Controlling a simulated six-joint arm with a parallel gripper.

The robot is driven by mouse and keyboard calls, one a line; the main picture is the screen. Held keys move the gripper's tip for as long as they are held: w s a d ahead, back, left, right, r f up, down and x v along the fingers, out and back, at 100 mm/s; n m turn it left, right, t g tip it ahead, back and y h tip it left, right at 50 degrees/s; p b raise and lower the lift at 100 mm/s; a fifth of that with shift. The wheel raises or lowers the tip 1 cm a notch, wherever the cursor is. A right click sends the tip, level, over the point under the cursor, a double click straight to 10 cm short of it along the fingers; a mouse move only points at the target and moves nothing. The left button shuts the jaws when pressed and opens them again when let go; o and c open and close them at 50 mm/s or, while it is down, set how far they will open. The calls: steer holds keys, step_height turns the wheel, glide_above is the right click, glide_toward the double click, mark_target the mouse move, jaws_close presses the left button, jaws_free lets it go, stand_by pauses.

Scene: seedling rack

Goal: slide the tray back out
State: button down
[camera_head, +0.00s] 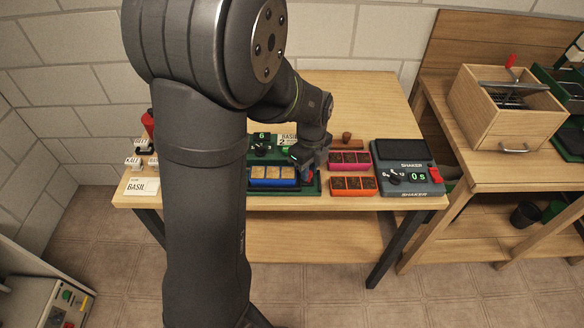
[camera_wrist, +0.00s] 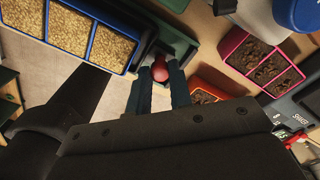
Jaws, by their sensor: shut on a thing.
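The dark green tray (camera_head: 313,189) lies on the wooden table, with a blue three-cell box (camera_head: 272,183) of tan grain-like fill on it. In the wrist view, the tray's green end (camera_wrist: 181,46) shows beside the blue box (camera_wrist: 92,44). My gripper (camera_head: 307,174) is at the right end of the tray. In the wrist view, my gripper (camera_wrist: 158,80) is shut on a round red knob (camera_wrist: 158,70) at the tray's green end. The knob's far side and its joint to the tray are hidden. My arm hides the tray's left part in the head view.
Just right are a pink box (camera_head: 350,168) and an orange box (camera_head: 353,194) of dark soil. Beyond them stands the grey shaker (camera_head: 404,188). Name cards, including a BASIL card (camera_head: 143,187), stand at the table's left. A wooden crate (camera_head: 503,112) is on the right bench.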

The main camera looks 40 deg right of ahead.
steer(key=shift+s+d, duration=0.35)
steer(key=shift+d, duration=0.05)
steer(key=c, duration=1.3)
jaws_free()
steer(key=shift+s+d, duration=0.1)
step_height(320, 180, up, 18)
steer(key=shift+f, duration=0.25)
steer(key=shift+r, duration=4)
